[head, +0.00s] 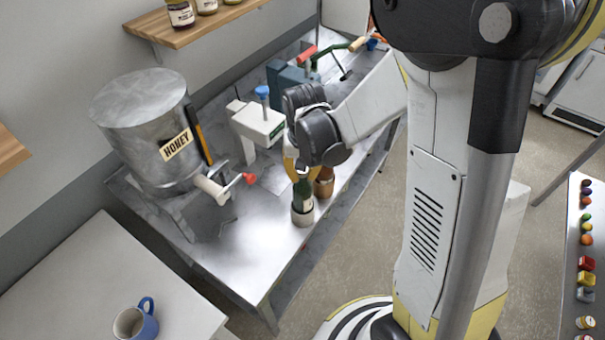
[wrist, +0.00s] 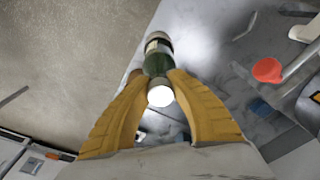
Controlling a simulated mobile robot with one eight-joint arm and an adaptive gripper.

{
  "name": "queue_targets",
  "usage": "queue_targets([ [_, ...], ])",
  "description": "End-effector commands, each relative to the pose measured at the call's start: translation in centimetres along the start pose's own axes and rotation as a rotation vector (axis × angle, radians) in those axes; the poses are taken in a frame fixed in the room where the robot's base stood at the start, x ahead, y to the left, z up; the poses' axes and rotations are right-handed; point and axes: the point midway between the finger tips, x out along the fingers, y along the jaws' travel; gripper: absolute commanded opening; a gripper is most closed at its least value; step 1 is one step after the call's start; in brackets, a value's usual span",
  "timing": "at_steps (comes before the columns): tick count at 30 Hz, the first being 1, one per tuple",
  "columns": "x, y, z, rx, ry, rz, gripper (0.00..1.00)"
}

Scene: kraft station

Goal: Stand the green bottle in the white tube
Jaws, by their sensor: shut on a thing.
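The green bottle (head: 303,190) is upright in the head view, with its lower end at the mouth of the short white tube (head: 302,217). The tube stands on the metal bench near its front edge. My gripper (head: 301,172) is above the tube, its yellow fingers shut on the bottle's neck. In the wrist view my gripper (wrist: 161,78) has a finger on each side of the neck, and the pale cap faces the camera. The bottle's green body (wrist: 157,62) points away. How deep the bottle sits in the tube is hidden.
A brown jar (head: 324,182) stands close behind the bottle on the right. The metal bench (head: 245,262) is clear towards its near end. A honey drum (head: 140,130), its tap with a red handle (head: 249,179), and a white device (head: 258,125) stand to the left.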

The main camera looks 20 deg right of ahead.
Motion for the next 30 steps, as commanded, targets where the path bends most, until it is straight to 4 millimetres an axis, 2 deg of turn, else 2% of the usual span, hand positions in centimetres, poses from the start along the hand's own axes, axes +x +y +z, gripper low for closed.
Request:
queue_targets([
  [12,0.1,0.0,0.0,0.0,0.0,0.0,0.0],
  [30,1.7,0.0,0.1,0.0,0.0,0.0,0.0],
])
